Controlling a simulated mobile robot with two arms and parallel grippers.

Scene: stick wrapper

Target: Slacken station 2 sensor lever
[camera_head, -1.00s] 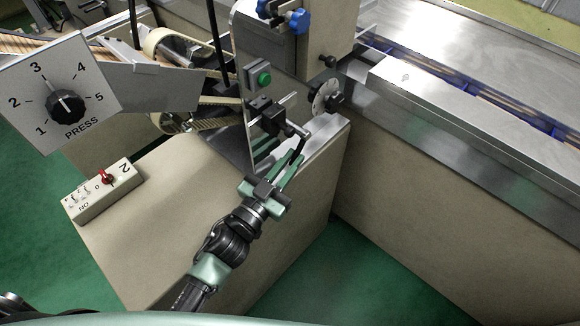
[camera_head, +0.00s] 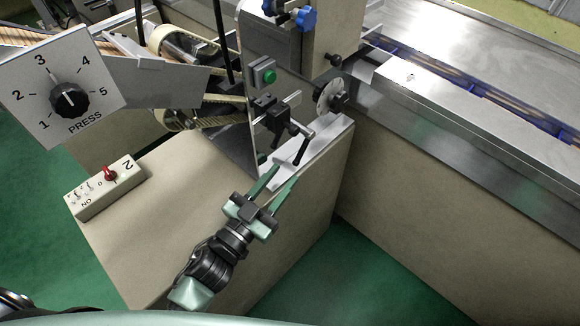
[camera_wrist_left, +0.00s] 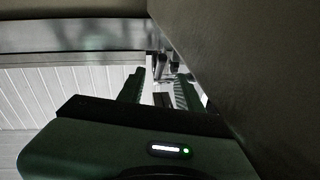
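The sensor lever (camera_head: 303,150) is a dark handle hanging tilted from a thin silver rod on the black sensor clamp (camera_head: 270,113), beside the upright metal plate of the station. My left gripper (camera_head: 282,174) comes from below, with its two green fingers apart. Its fingertips are just below and to the left of the lever's lower end, and nothing shows held between them. In the left wrist view the fingers (camera_wrist_left: 161,88) are spread, with small dark and shiny parts beyond them that I cannot clearly identify. My right gripper is not in view.
A green button (camera_head: 269,76) and a graduated disc (camera_head: 329,97) sit near the clamp. A switch box marked 2 (camera_head: 106,186) with a red knob lies on the beige cabinet (camera_head: 180,215). The PRESS dial (camera_head: 69,98) is at left. The conveyor (camera_head: 470,90) runs at right.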

